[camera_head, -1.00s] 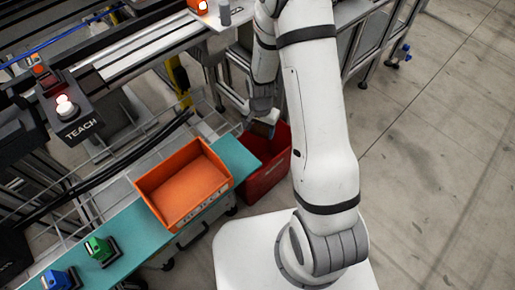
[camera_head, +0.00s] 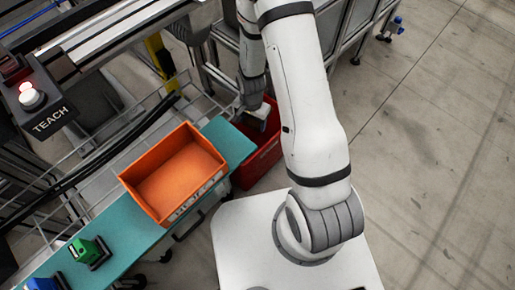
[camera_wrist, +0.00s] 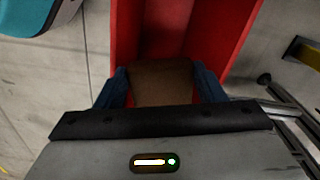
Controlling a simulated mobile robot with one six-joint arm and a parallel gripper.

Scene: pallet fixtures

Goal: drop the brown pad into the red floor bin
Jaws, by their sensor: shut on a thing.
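The brown pad (camera_wrist: 161,82) is held between the blue fingertips of my gripper (camera_wrist: 162,86) in the wrist view. My gripper is shut on it. The red floor bin (camera_wrist: 238,22) lies beyond the pad in that view, and the pad overlaps its near part. In the head view the red bin (camera_head: 262,158) stands on the floor beside the teal bench end, partly hidden by my arm. My gripper (camera_head: 256,122) is over the bin there, pointing down. I cannot tell exactly how far the pad is above the bin floor.
An orange bin (camera_head: 172,172) sits on the teal bench (camera_head: 122,222), left of the red bin. A green part (camera_head: 88,250) and a blue part (camera_head: 42,284) are farther along the bench. Metal framing (camera_head: 340,48) stands behind. The floor at right is clear.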

